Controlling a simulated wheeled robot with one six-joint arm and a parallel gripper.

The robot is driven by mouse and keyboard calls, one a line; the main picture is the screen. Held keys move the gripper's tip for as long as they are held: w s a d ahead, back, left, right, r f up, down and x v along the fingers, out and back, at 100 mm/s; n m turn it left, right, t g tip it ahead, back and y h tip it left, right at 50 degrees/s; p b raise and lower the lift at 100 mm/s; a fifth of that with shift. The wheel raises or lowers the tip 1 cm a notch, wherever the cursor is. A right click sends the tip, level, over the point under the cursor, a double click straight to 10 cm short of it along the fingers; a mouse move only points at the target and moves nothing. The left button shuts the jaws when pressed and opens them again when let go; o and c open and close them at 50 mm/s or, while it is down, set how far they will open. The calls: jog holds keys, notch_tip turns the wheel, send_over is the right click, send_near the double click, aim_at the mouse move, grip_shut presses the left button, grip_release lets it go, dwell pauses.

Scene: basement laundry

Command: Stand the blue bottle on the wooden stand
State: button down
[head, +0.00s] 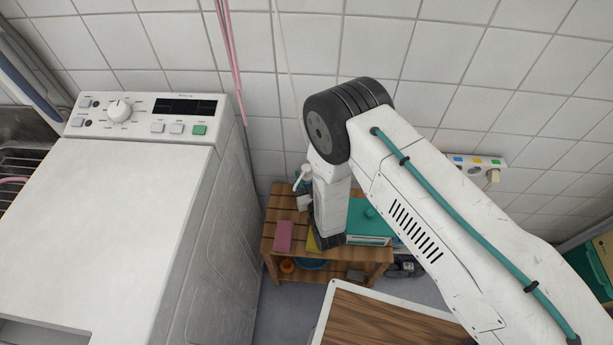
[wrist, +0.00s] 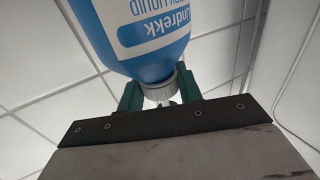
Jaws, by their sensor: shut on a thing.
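The blue bottle (wrist: 150,35) shows large in the wrist view, with a white label whose print is upside down in the picture and a pale ribbed cap. My gripper (wrist: 159,90) has its green fingers on both sides of the bottle's cap and neck and is shut on it. The wooden stand (head: 282,203) is the low slatted one against the tiled wall in the head view. The end of my arm reaches down over the stand's middle. I cannot make out the blue bottle or the fingers in the head view, nor whether the bottle touches the stand.
On the stand are a pink sponge (head: 283,236), a yellow item (head: 313,242) partly hidden by my arm, a teal-topped box (head: 370,222) and a small white-topped item (head: 303,178). A blue basin (head: 312,264) sits below. A white washing machine (head: 130,220) stands left.

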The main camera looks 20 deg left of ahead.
jog(key=c, duration=0.9)
grip_release()
jog(key=shift+c, duration=0.2)
jog(key=shift+s+d, duration=0.15)
jog(key=shift+s, duration=0.05)
jog(key=v, duration=1.1)
jog(key=shift+s+d, duration=0.15)
jog(key=shift+s, duration=0.1)
jog(key=shift+w+r, duration=0.1)
jog(key=shift+r, duration=0.05)
